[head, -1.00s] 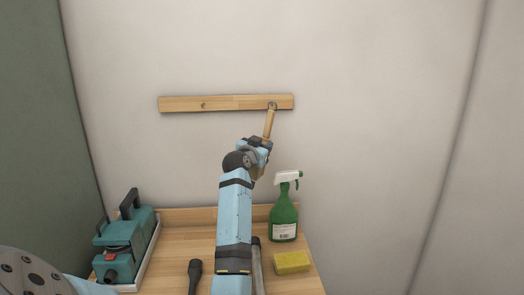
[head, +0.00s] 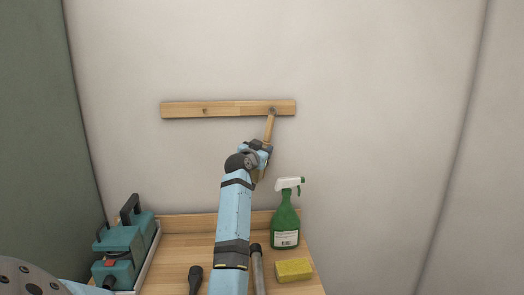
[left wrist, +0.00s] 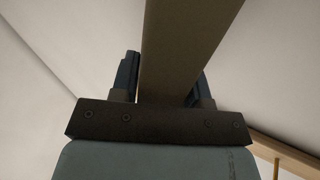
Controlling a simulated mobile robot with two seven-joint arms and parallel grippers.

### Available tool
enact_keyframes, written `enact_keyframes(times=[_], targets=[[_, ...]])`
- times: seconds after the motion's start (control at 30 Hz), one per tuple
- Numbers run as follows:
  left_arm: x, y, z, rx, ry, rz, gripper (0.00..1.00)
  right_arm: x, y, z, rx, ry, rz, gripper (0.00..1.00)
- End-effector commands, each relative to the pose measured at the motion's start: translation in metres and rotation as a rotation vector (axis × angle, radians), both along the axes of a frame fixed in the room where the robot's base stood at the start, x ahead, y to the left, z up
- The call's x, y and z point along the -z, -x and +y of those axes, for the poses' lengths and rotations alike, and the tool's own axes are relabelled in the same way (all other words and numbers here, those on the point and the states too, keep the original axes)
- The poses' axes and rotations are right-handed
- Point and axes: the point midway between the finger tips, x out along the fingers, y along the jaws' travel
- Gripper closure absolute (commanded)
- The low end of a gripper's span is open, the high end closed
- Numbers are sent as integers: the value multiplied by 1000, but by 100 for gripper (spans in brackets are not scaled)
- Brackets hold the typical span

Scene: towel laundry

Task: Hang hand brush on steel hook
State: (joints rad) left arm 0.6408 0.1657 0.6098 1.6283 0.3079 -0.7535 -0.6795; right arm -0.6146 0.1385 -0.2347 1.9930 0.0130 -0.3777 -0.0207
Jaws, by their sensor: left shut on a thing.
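The hand brush (head: 269,130) has a slim wooden handle pointing up, slightly tilted. My left gripper (head: 262,149) is shut on the brush in front of the wall, below the wooden rail (head: 228,108). The handle's top end overlaps the steel hook (head: 272,110) at the rail's right part. I cannot tell whether the handle is on the hook or only in front of it. The brush's lower part is mostly hidden by my gripper and arm. In the left wrist view the brush (left wrist: 185,45) is a broad brownish shape between the two fingers. My right gripper is out of view.
A second hook (head: 205,111) on the rail's left is empty. Below, a wooden worktop (head: 180,252) carries a green spray bottle (head: 285,220), a yellow sponge (head: 293,270), a teal machine (head: 124,250) in a white tray, and dark-handled tools beside my arm. The wall right of the rail is clear.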

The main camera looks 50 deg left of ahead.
Motion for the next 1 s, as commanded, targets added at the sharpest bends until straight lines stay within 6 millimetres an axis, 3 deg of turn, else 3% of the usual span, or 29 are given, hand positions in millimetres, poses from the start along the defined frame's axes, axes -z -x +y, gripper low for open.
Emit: enact_keyframes(times=[0.4, 0.43, 0.57, 0.87, 1.0], targets=[[0, 0, 0, -1, 0, -1, 85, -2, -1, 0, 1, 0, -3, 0], [0, 0, 0, -1, 0, -1, 56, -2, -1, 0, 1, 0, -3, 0], [0, 0, 0, 0, 0, -1, 28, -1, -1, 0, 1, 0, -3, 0], [0, 1, 0, 0, 0, 1, 28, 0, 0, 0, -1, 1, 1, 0], [-1, 13, -5, -1, -3, 2, 28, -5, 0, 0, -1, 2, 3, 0]])
